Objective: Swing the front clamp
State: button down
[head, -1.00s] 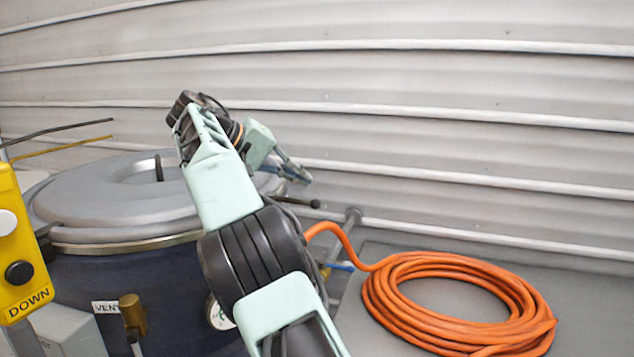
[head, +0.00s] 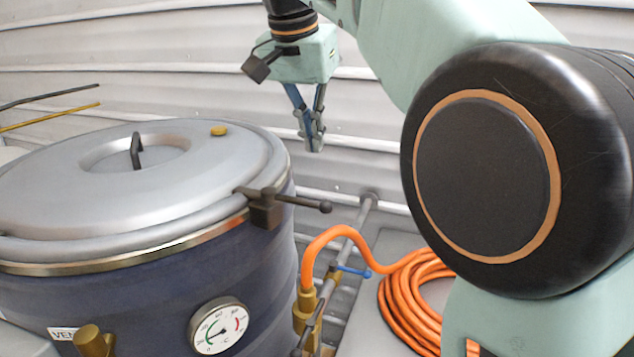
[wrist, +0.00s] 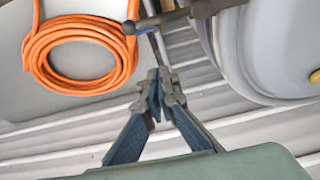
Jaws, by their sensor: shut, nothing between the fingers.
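The clamp (head: 265,207) is a dark block on the right rim of the grey-lidded vessel (head: 190,285). Its bar ends in a ball and sticks out to the right, past the vessel wall. The clamp (wrist: 172,18) also shows at the top of the wrist view. My gripper (head: 312,143) points down, above and behind the clamp in the head view, apart from it. Its fingers are together and hold nothing. In the wrist view my gripper (wrist: 160,92) shows its closed fingertips just below the clamp in the picture, with no contact visible.
The lid (head: 100,195) has a black handle (head: 136,150). A dial gauge (head: 218,326) and a brass valve (head: 92,341) are on the vessel's front. A coiled orange hose (head: 410,300) lies to the right, joined to a pipe with a blue lever (head: 352,270). A corrugated wall is behind.

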aim_at(307, 204)
notch_tip(307, 204, down, 9)
jog(key=shift+s+a+b, duration=0.15)
jog(key=shift+s+b, duration=0.15)
jog(key=shift+s, duration=0.1)
dwell(0.4)
jog(key=shift+s+a+f, duration=0.1)
jog(key=shift+s+a, duration=0.25)
jog(key=shift+s, duration=0.5)
